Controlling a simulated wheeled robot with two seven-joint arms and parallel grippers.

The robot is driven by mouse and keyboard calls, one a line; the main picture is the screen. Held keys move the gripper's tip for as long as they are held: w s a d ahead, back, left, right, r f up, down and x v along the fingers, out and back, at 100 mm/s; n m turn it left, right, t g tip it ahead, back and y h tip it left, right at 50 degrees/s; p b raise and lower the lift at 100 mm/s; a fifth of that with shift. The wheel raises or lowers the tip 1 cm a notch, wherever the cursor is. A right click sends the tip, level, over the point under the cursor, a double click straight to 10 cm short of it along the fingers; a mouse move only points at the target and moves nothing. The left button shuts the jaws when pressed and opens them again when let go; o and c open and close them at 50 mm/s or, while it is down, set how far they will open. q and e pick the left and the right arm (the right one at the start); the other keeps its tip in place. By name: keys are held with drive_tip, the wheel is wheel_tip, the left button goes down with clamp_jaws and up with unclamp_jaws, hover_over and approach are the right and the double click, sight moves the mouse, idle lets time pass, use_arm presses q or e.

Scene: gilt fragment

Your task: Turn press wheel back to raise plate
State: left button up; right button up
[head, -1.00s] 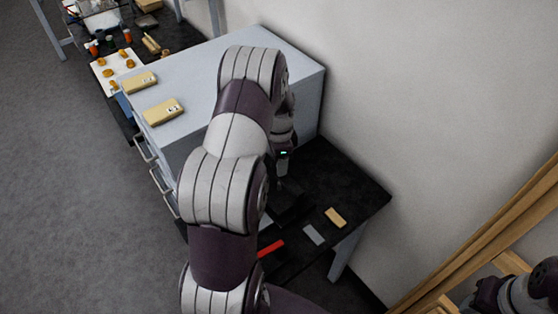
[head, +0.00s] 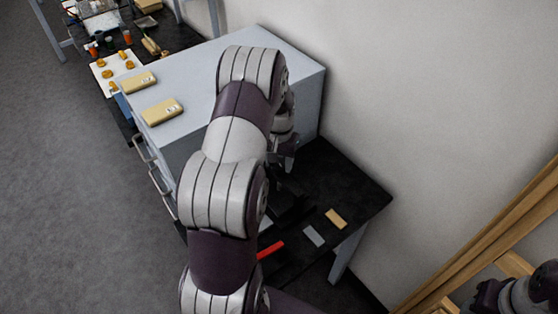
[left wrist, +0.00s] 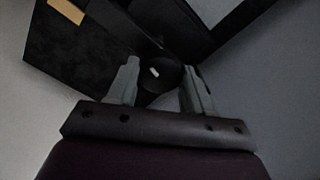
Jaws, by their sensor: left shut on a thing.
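The press (head: 289,207) is a dark shape on the black table, mostly hidden behind my left arm in the head view. In the left wrist view a dark round part with a small pale mark, likely the press wheel (left wrist: 163,73), sits between the fingers. My left gripper (left wrist: 160,66) is shut on it; the exact contact is too dark to see. In the head view the left gripper (head: 286,163) is above the press, partly covered by my arm. The plate cannot be made out. My right arm shows at the lower right; its fingers are out of sight.
The black table (head: 350,190) carries a grey block (head: 314,236), a tan block (head: 336,219) and a red bar (head: 270,249). A grey drawer cabinet (head: 195,75) with tan boxes on top adjoins it. A wall stands behind; a wooden frame (head: 470,245) is at right.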

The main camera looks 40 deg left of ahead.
use_arm(q)
drive_tip(key=n, duration=0.4)
drive_tip(key=shift+w+r+n, duration=0.1)
drive_tip(key=shift+n, duration=0.2)
drive_tip(key=n, duration=0.3)
drive_tip(key=shift+n, duration=0.4)
drive_tip(key=n, duration=0.3)
drive_tip(key=shift+b, duration=0.3)
drive_tip(key=shift+a+n, duration=0.1)
drive_tip(key=shift+n, duration=1.9)
drive_tip(key=o, duration=1)
drive_tip(key=shift+o, duration=0.2)
